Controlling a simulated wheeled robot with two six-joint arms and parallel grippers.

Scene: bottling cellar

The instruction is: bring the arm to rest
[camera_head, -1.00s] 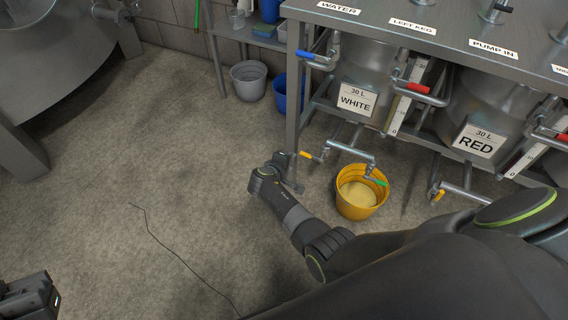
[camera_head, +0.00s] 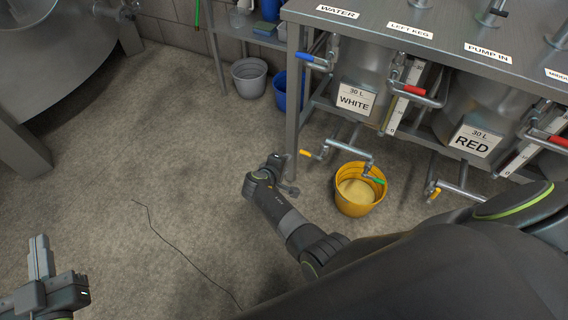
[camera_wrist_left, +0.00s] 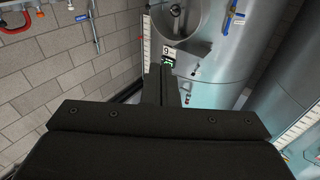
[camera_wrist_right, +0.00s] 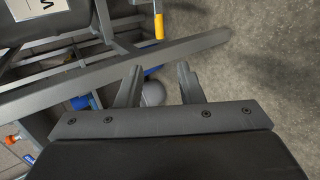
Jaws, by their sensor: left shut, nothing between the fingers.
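My left gripper (camera_head: 40,246) is at the lower left of the head view, over bare floor. Its fingers are together and empty; they also show closed in the left wrist view (camera_wrist_left: 161,72). My right arm reaches in from the right, and its gripper (camera_head: 287,173) is by the front leg of the steel bench, left of the yellow bucket. In the right wrist view its two fingers (camera_wrist_right: 158,82) stand apart with nothing between them.
The yellow bucket (camera_head: 340,204), with pale liquid, stands under a tap. The steel bench (camera_head: 450,28) carries kegs marked WHITE (camera_head: 355,98) and RED (camera_head: 476,141). A grey bucket (camera_head: 249,79) and blue bucket (camera_head: 281,92) stand behind.

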